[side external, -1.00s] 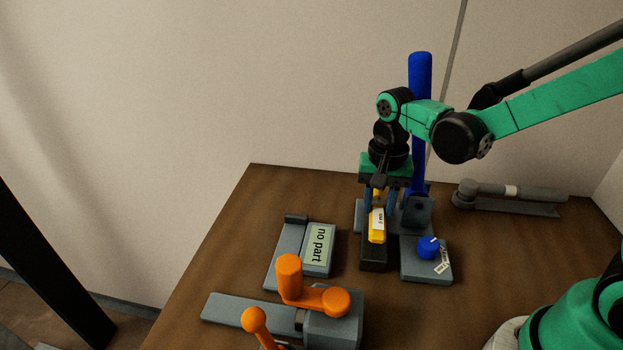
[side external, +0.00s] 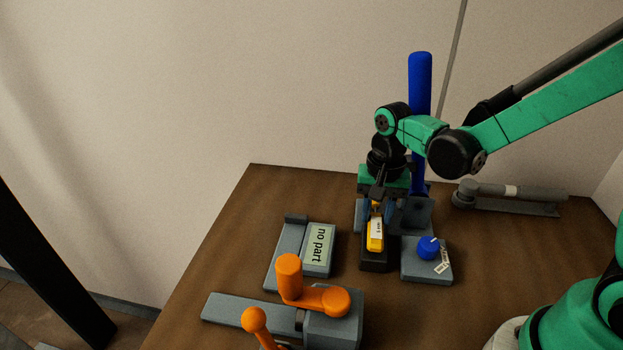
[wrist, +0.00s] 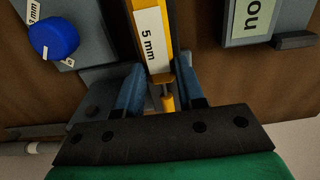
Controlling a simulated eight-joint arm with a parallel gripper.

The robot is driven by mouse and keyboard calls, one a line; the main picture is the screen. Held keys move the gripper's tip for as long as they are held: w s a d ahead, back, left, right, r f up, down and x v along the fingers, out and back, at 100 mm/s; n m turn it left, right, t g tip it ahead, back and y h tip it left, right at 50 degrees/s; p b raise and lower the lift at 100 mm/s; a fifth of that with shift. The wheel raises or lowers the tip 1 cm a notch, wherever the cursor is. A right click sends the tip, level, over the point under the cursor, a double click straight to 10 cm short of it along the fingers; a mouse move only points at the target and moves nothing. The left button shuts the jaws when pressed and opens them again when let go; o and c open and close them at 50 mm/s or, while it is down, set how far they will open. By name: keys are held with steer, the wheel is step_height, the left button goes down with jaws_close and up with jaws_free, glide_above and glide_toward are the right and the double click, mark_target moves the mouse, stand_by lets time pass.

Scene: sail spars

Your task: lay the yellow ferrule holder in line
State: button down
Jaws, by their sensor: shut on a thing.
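The yellow ferrule holder (side external: 376,240) is a narrow bar with a white label, reading "5 mm" in the wrist view (wrist: 164,62). It lies lengthwise over a dark block (side external: 375,267) in the side view; whether it touches the block I cannot tell. My gripper (side external: 376,204) is above its far end, pointing down. In the wrist view my gripper (wrist: 160,88) has its blue-grey fingers on either side of the holder's narrow end, shut on it. The exact finger contact is partly hidden.
A grey block with a blue knob (side external: 428,248) stands close right of the dark block. A tall blue post (side external: 420,90) rises behind. A grey plate with a "no part" display (side external: 318,244) lies left, and an orange-handled clamp (side external: 322,300) in front. Bare table shows at right.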

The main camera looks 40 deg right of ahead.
steer(key=shift+f, duration=0.2)
steer(key=shift+c, duration=2.3)
jaws_free()
steer(key=shift+c, duration=0.8)
steer(key=shift+r, duration=0.1)
steer(key=shift+r, duration=3.45)
